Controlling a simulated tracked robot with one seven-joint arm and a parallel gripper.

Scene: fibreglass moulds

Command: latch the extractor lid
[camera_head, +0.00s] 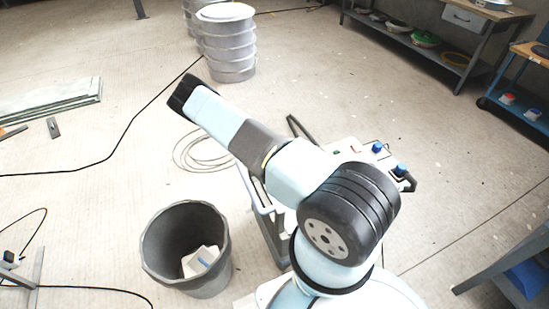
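A pale wheeled unit (348,150) stands behind my arm. It has two blue knobs on top, a black handle at its right and a grey frame below; it may be the extractor. My arm covers much of its top, so I cannot make out a lid edge or the state of a latch. My arm reaches up and left across the picture, past the unit. Its dark far end, which seems to be my gripper (181,94), is over open floor left of the unit. The fingers cannot be made out, and nothing held shows.
A grey bin (157,262) with white scraps stands left of the unit. Ribbed metal drums (230,58) stand at the back. Pale sheets (50,102) lie at the left. Black cables and a coiled hose (190,152) cross the floor. A workbench (432,50) stands back right.

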